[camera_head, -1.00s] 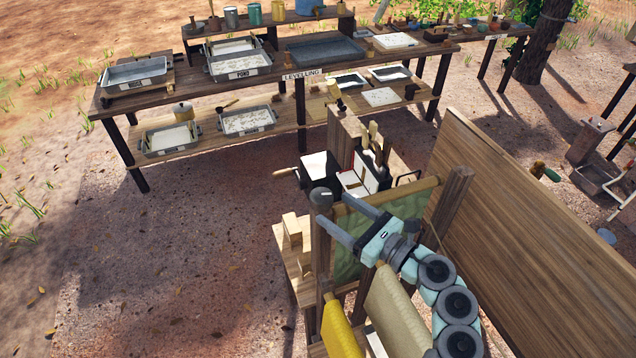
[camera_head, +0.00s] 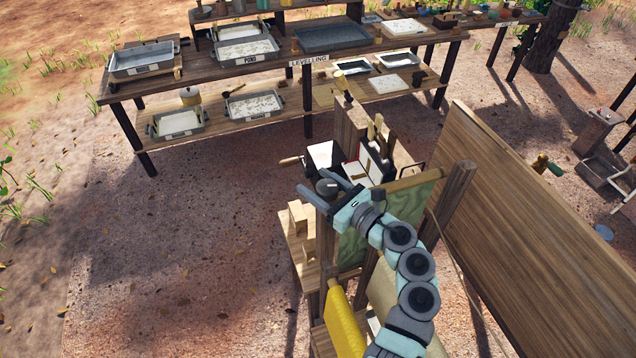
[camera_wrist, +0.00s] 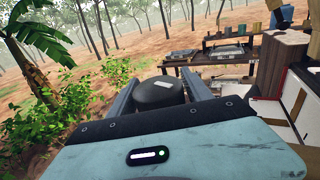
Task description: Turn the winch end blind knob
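The winch end blind knob (camera_head: 327,187) is a dark round knob on top of the wooden frame that carries the green blind (camera_head: 352,240). My gripper (camera_head: 311,179) is at the knob, with one finger on either side of it. In the wrist view the knob (camera_wrist: 162,93) lies between the two grey fingers (camera_wrist: 161,82), with a small white mark on its top. The fingers are spread wide; whether they touch the knob's sides is hard to tell.
A large wooden panel (camera_head: 530,220) leans at the right. A long table (camera_head: 215,76) with trays is at the back. Ground at the left is open.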

